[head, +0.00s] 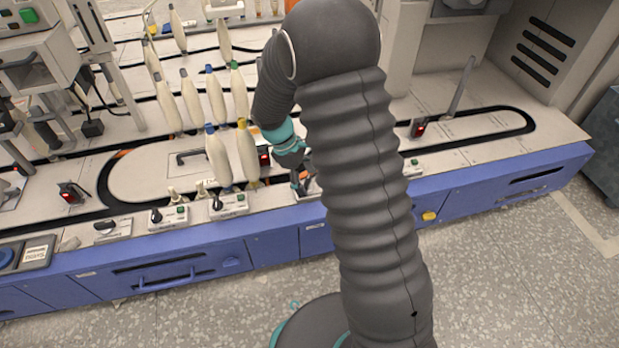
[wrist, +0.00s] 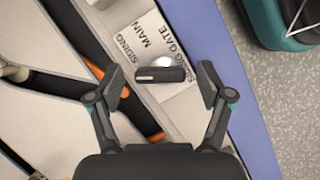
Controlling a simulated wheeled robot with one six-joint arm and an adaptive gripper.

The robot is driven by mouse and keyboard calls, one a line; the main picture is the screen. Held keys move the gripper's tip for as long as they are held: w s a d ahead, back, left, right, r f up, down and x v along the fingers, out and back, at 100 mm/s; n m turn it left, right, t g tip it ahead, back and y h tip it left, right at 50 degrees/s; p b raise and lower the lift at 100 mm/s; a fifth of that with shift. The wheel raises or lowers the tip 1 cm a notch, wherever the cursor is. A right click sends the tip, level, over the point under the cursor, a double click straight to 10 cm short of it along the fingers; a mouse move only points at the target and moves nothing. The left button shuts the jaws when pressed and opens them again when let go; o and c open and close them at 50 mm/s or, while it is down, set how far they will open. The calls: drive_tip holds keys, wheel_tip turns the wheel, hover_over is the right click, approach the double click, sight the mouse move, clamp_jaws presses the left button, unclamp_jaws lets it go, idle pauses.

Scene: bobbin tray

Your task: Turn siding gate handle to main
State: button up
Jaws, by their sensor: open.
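The siding gate handle (wrist: 160,75) is a short dark bar with a pale round part behind it. In the wrist view it lies almost level, beside a white label plate (wrist: 140,27) reading "SIDING", "MAIN" and "SIDING GATE". My gripper (wrist: 161,84) is open, with one finger to the left of the bar and one to the right. Gaps show between the bar and both fingertips. I cannot tell the height of the fingertips against the bar. In the head view my gripper (head: 300,180) is low over the machine's front edge, and my arm hides much of that spot.
A dark track with orange parts (wrist: 153,136) runs left of the handle. Several bobbins (head: 218,155) with coloured tips stand left of my gripper in the head view. Small knob panels (head: 170,215) line the blue front edge. Open floor (head: 500,270) lies in front.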

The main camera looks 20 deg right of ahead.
drive_tip(key=c, duration=1.2)
drive_tip(key=shift+o, duration=0.2)
drive_tip(key=shift+d, duration=0.25)
drive_tip(key=shift+w+a+r, duration=0.1)
drive_tip(key=shift+m, duration=0.3)
drive_tip(key=shift+a+p, duration=0.1)
drive_tip(key=shift+p, duration=0.3)
drive_tip(key=m+g+y+p, duration=0.1)
drive_tip(key=m, duration=0.1)
drive_tip(key=shift+w+r+m, duration=0.1)
drive_tip(key=shift+m, duration=0.2)
drive_tip(key=m+g+y+p, duration=0.1)
drive_tip(key=m+p, duration=0.1)
drive_tip(key=m, duration=0.2)
drive_tip(key=shift+m, duration=0.3)
drive_tip(key=shift+m+y+p, duration=0.65)
drive_tip(key=shift+m+y, duration=0.35)
drive_tip(key=shift+m, duration=1)
